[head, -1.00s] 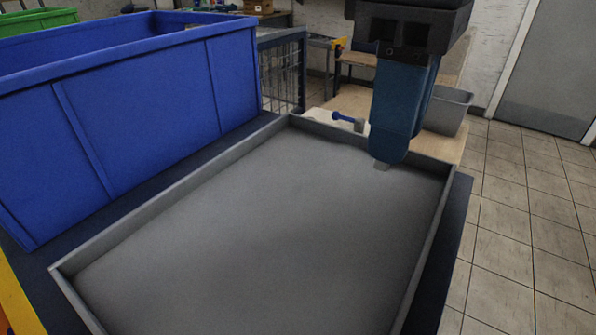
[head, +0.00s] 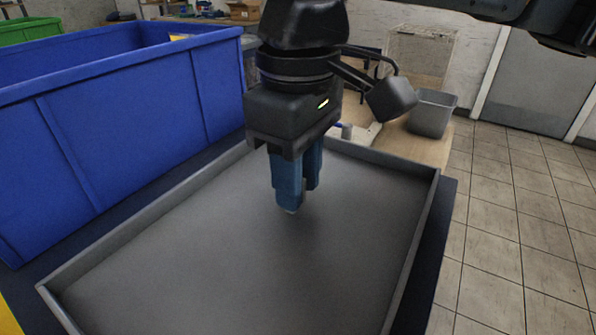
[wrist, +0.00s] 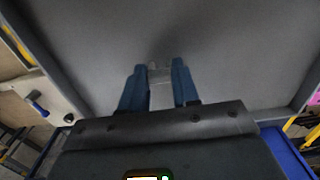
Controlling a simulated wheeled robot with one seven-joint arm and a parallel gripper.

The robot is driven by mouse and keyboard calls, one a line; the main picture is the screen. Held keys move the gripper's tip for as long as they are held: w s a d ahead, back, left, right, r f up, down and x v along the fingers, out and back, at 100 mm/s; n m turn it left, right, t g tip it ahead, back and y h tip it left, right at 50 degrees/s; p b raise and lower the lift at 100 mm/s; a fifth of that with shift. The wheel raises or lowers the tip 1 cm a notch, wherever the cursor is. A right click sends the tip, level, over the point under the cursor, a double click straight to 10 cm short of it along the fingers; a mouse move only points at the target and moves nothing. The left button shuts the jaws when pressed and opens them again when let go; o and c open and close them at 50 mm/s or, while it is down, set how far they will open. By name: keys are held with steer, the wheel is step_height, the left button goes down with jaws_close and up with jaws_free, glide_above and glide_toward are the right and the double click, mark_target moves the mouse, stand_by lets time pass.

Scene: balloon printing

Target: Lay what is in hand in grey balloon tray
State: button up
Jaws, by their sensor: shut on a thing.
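The grey balloon tray (head: 409,262) is wide and shallow with low walls. It looks empty and fills the lower middle of the head view; its floor also shows in the wrist view (wrist: 235,50). My gripper (head: 292,205), with blue fingers pointing down, is over the far-middle part of the tray floor. In the wrist view the fingers (wrist: 160,75) are shut on a small, pale grey, partly see-through thing (wrist: 160,70). Its tip shows below the fingers in the head view (head: 291,211). I cannot tell whether it touches the floor.
A tall blue crate (head: 120,125) stands along the tray's left side. A grey bin (head: 432,112) and a wooden table (head: 412,148) are behind the tray. A blue-handled tool (wrist: 37,103) lies outside the tray. Open tiled floor (head: 510,225) is at right.

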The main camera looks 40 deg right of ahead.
steer(key=shift+f, duration=0.15)
steer(key=o, duration=0.9)
steer(key=shift+o, duration=0.2)
step_height(320, 180, up, 12)
steer(key=shift+r, duration=0.2)
